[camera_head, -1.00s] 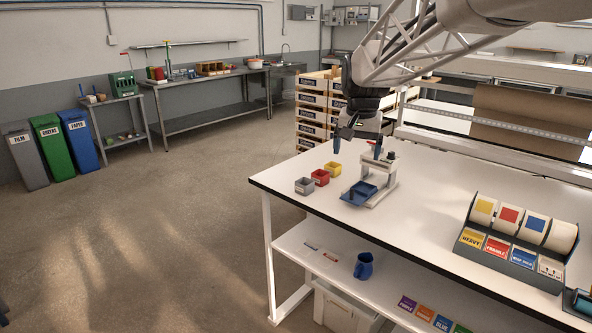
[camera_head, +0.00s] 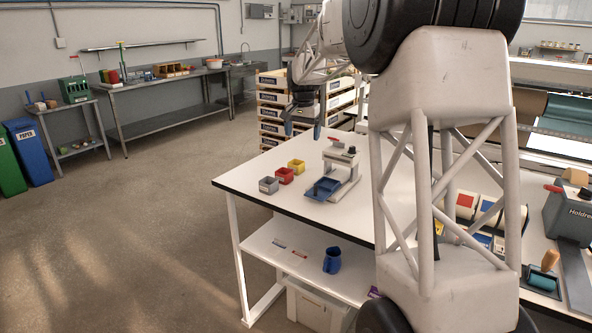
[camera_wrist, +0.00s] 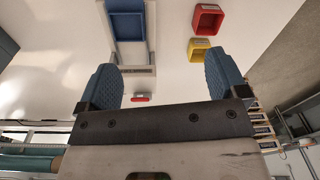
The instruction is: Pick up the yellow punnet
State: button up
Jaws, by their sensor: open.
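The yellow punnet (camera_head: 296,167) stands upright at the back of a short row on the white table, near its left edge. In the wrist view the yellow punnet (camera_wrist: 198,58) shows just beyond the right fingertip. The red punnet (camera_head: 284,176) and the grey punnet (camera_head: 268,187) stand in front of it. My gripper (camera_head: 302,131) hangs above and behind the yellow punnet, apart from it. Its two blue fingers are spread and empty, as the wrist view (camera_wrist: 163,72) also shows.
A white bench device (camera_head: 348,172) with a blue tray (camera_head: 322,190) stands close to the right of the punnets. Stacked crates (camera_head: 272,112) stand behind the table. A blue jug (camera_head: 332,260) stands on the lower shelf. My own arm covers much of the table's right side.

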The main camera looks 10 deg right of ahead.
jog(key=m, duration=0.2)
send_near(296, 163)
jog(key=s, duration=0.4)
jog(key=shift+w+a+f+g, duration=0.15)
jog(key=shift+w+f+g, duration=0.05)
jog(key=shift+w, duration=0.2)
jog(key=shift+w+a+f+g, duration=0.15)
jog(key=shift+w+f+g, duration=0.1)
jog(key=shift+w, duration=0.15)
jog(key=shift+f, duration=1.25)
jog(key=shift+f, duration=2.65)
